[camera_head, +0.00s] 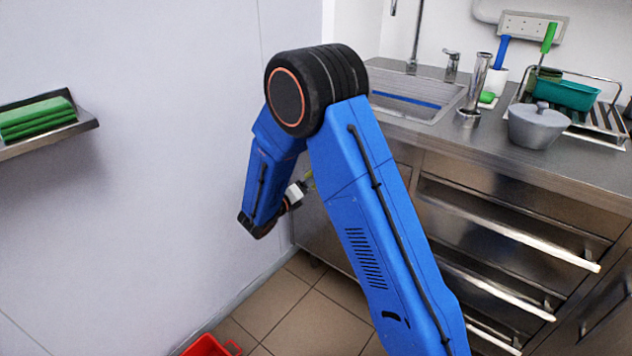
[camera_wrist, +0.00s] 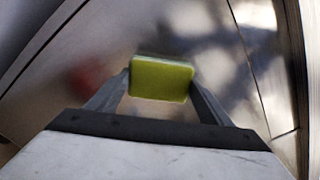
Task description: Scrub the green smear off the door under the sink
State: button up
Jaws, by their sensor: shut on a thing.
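My gripper (camera_wrist: 160,84) is shut on a yellow-green sponge (camera_wrist: 161,78), held between its two fingers in the wrist view. The door under the sink (camera_head: 325,225) is a metal panel, largely covered by my arm. In the wrist view a blurred metal surface (camera_wrist: 190,35) fills the space beyond the sponge. I cannot make out a green smear on it. I cannot tell whether the sponge touches the metal.
The sink (camera_head: 415,92) is set in a steel counter holding a grey lidded pot (camera_head: 538,127) and a dish rack (camera_head: 600,122). Drawers with long handles (camera_head: 510,235) are at right. A wall shelf (camera_head: 50,138) carries green cloths. A red container (camera_head: 208,346) stands on the floor.

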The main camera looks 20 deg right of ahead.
jog(key=v, duration=0.6)
dwell(0.6)
jog(key=shift+s+a, duration=0.1)
jog(key=v, duration=0.2)
jog(key=shift+s+a, duration=0.2)
jog(key=shift+a, duration=0.1)
